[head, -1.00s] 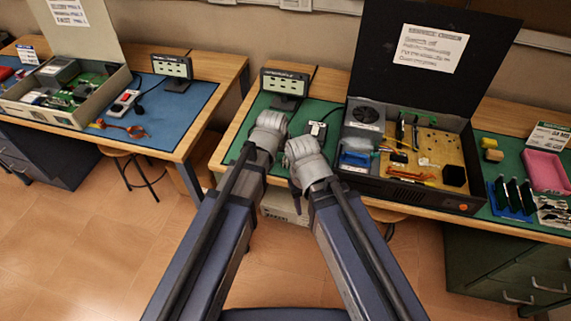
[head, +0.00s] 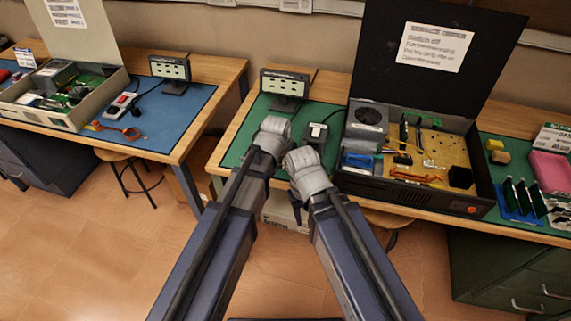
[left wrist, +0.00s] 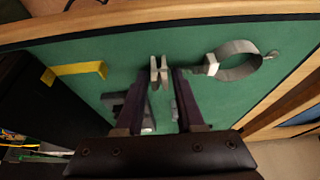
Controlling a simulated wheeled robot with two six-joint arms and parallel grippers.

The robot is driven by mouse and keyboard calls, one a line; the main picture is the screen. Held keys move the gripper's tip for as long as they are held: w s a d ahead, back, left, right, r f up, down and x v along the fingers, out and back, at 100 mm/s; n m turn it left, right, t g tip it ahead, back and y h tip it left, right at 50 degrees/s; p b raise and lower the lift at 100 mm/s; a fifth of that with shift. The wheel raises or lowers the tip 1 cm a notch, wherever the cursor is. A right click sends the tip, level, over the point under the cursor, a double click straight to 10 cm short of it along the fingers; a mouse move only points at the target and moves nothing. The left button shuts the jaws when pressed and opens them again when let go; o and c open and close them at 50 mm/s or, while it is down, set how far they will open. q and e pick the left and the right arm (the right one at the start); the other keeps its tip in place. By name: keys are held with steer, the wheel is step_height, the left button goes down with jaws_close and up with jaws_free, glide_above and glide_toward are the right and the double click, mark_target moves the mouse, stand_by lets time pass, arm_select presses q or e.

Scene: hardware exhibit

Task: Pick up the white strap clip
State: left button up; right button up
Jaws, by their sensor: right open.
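The white strap clip (left wrist: 154,74) appears as a small pale, H-shaped piece on the green mat in the left wrist view. My left gripper (left wrist: 162,76) is open, with its dark fingers on either side of the clip; I cannot tell whether they touch it. In the head view my left arm hides the clip and the left jaws. My right gripper (head: 297,208) hangs below its grey wrist at the bench's front edge, open, and nothing shows in it.
A grey band loop (left wrist: 237,60) and a yellow bracket (left wrist: 75,71) lie on the mat either side of the clip. An open black case (head: 408,185) stands to the right. A small display (head: 285,83) and a switch box (head: 315,133) are behind my arms.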

arm_select(q)
jaws_close()
arm_select(e)
steer(key=shift+r, duration=0.1)
